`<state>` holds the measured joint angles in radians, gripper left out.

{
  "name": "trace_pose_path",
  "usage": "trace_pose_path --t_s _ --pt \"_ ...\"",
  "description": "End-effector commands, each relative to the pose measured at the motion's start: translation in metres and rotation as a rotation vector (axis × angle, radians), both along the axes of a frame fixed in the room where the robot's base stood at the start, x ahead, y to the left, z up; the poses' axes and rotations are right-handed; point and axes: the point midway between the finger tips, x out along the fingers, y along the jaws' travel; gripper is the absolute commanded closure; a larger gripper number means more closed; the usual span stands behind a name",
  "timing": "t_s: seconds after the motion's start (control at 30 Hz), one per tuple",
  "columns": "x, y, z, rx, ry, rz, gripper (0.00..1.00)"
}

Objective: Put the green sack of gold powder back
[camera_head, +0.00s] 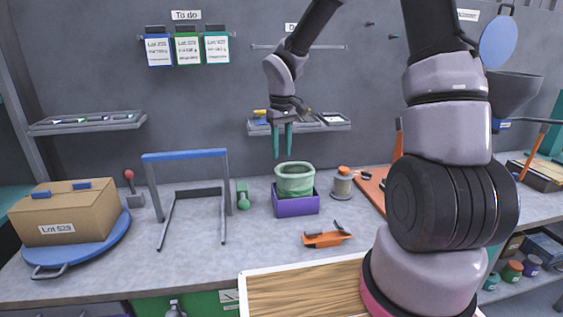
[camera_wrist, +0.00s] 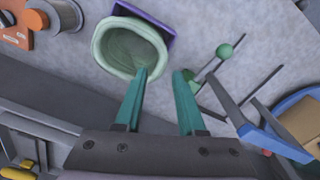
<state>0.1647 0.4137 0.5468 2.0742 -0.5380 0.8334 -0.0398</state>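The green sack (camera_head: 295,180) stands upright, with a thick rolled rim, in a purple box (camera_head: 297,205) on the bench. In the wrist view the open mouth of the sack (camera_wrist: 128,46) faces me; its inside looks green, and I cannot make out gold powder. A corner of the purple box (camera_wrist: 150,14) shows behind it. My gripper (camera_head: 282,155) is above the sack, slightly left of it in the head view, fingers pointing down. In the wrist view my gripper (camera_wrist: 161,72) has its two teal fingers apart with nothing between them; one tip overlaps the sack's rim in the picture.
A blue-topped metal frame (camera_head: 185,155) and a green dumbbell-shaped item (camera_head: 242,195) stand left of the box. A grey-and-orange canister (camera_head: 342,185) stands right; an orange tool (camera_head: 327,238) lies in front. A carton (camera_head: 65,212) sits on a blue round tray (camera_head: 110,248) at left.

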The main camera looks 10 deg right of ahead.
Motion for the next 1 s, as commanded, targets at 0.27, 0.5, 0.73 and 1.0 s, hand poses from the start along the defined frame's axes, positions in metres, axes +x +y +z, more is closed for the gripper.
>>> trace_pose_path --t_s 0.27,0.5,0.73,1.0 --pt "-0.016 -0.02 0.049 -0.026 -0.065 -0.089 0.61" --pt "-0.066 -0.059 0.133 -0.002 -0.215 -0.317 0.61" --pt "-0.13 -0.084 0.196 0.126 -0.36 -0.532 0.61" --pt "-0.193 -0.097 0.232 0.337 -0.473 -0.701 0.61"
